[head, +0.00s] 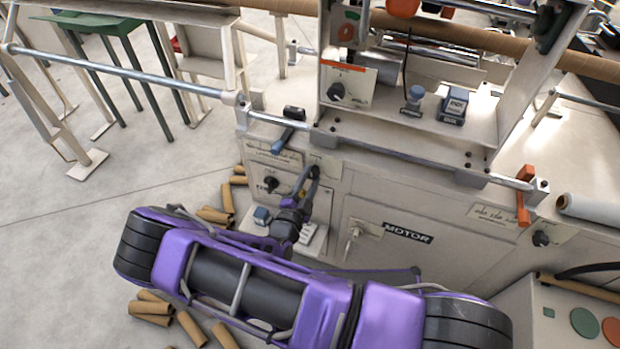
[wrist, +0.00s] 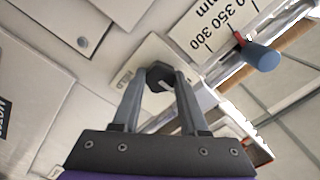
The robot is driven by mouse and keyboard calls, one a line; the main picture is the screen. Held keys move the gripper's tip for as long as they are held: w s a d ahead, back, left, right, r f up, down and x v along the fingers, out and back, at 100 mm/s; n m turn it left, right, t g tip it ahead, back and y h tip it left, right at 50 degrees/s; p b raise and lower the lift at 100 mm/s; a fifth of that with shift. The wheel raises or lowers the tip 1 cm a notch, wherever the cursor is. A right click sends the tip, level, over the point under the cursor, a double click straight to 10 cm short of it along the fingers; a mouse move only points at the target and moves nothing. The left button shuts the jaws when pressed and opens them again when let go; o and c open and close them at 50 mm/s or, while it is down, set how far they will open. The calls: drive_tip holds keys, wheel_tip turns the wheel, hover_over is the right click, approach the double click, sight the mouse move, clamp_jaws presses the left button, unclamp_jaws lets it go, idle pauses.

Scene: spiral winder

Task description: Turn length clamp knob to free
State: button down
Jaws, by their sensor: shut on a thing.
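The length clamp knob (wrist: 160,77) is a dark, faceted knob on a small white plate (wrist: 150,52) in the wrist view. The plate carries a word that looks like "HELD" on the left side of the knob. My gripper (wrist: 160,80) is shut on the knob, with one grey finger on each side of it. In the head view my gripper (head: 312,174) reaches the front of the beige cabinet (head: 375,190), beside a pale plate (head: 326,164). The knob is hidden there by the gripper.
A blue-handled lever (wrist: 260,56) with a red part sits by a millimetre scale (wrist: 215,25). The lever (head: 289,134) also shows above my gripper in the head view. Another dark knob (head: 271,184) is left of my gripper. Cardboard tubes (head: 190,328) lie on the floor.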

drive_tip(key=shift+c, duration=2.2)
unclamp_jaws()
drive_tip(key=shift+s, duration=0.1)
drive_tip(key=v, duration=1.7)
drive_tip(key=shift+s, duration=0.15)
drive_tip(key=shift+a, duration=0.1)
